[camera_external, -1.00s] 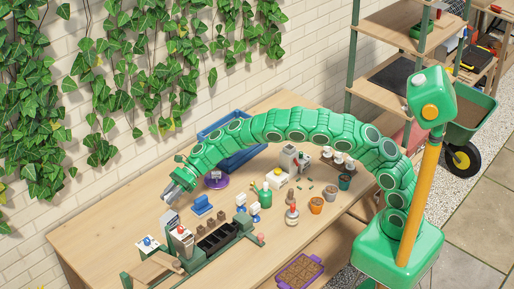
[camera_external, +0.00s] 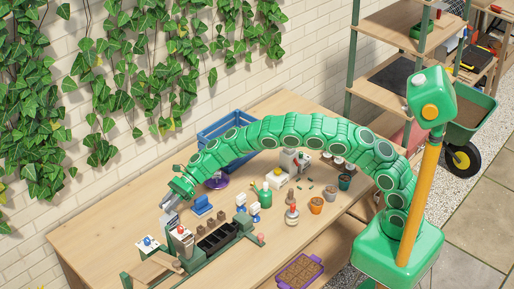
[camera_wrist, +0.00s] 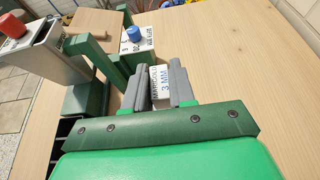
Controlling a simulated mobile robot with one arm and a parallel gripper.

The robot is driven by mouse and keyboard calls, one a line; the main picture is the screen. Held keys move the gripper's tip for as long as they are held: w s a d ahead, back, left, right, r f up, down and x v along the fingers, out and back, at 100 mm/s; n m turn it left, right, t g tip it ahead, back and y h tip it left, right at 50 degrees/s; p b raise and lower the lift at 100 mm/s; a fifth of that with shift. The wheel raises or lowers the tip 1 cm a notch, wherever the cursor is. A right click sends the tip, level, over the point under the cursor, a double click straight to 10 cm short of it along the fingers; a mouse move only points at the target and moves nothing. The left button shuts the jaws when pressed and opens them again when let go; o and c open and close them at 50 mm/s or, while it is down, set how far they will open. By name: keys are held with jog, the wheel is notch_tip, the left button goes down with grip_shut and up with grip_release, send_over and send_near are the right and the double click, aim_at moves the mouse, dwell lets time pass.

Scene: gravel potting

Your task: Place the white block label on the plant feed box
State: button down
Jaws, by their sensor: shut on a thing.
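My gripper (camera_external: 168,205) is low at the left part of the bench, near the machine with the dark slots. In the wrist view my grey gripper fingers (camera_wrist: 161,86) are shut on a white block label (camera_wrist: 162,79). Its lettering seems to read "MARIGOLD 3 MM". In the external view the block is small and partly covered by the fingers. Just beyond the fingertips in the wrist view is a white lettered box with a blue knob (camera_wrist: 151,41). I cannot read which box is the plant feed box.
A grey box with a red knob (camera_wrist: 38,50) stands on the left in the wrist view, by green frame parts. The bench right of my fingers is bare in the wrist view.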

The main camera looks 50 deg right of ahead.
jog(key=shift+f, duration=0.15)
jog(key=c, duration=0.9)
grip_release()
jog(key=shift+c, duration=0.2)
jog(key=shift+r, duration=0.2)
jog(key=v, duration=1.2)
